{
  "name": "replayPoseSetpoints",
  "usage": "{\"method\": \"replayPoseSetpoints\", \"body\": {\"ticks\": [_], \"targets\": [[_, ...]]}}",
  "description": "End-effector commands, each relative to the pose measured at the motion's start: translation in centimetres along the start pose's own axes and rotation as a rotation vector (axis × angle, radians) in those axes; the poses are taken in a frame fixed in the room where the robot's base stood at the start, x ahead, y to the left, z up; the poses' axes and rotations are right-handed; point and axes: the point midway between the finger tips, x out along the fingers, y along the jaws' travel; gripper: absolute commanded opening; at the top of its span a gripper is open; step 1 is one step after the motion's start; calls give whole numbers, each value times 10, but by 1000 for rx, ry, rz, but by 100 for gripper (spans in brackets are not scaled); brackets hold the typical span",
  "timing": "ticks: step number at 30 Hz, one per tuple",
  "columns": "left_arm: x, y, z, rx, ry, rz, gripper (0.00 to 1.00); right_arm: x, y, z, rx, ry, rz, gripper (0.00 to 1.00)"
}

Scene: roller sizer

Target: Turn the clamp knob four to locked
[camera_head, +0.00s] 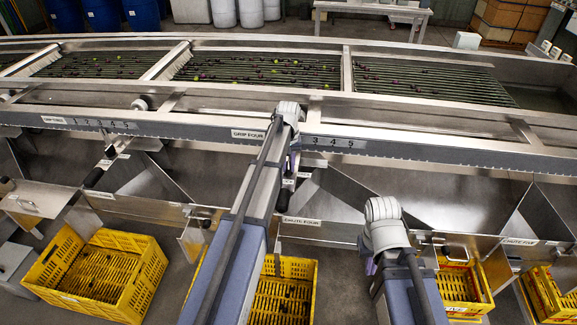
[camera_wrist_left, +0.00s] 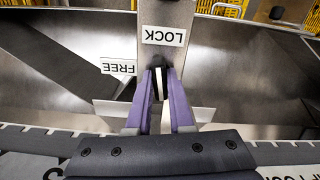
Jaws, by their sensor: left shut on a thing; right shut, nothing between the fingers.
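The clamp knob (camera_wrist_left: 158,83) shows in the left wrist view as a dark piece with a pale stripe, between the purple fingertips of my left gripper (camera_wrist_left: 159,76). The stripe runs roughly toward the LOCK label (camera_wrist_left: 163,37), with the FREE label (camera_wrist_left: 119,67) off to the left.
The numbered scale rail (camera_head: 420,150) crosses above the work area. Steel chute walls (camera_head: 345,195) stand on both sides below it. Yellow crates (camera_head: 140,290) sit on the floor. Rollers with dark and green fruit (camera_head: 270,70) lie behind.

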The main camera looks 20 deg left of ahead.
Motion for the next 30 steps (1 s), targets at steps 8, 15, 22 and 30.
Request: {"method": "replayPoseSetpoints", "body": {"ticks": [8,15,22,30], "targets": [[0,0,0,137,0,0,0,0,0,0,0,0,0,0],[0,0,0,190,0,0,0,0,0,0,0,0,0,0],[0,0,0,201,0,0,0,0,0,0,0,0,0,0],[0,0,0,201,0,0,22,0,0,0,0,0,0,0]]}}
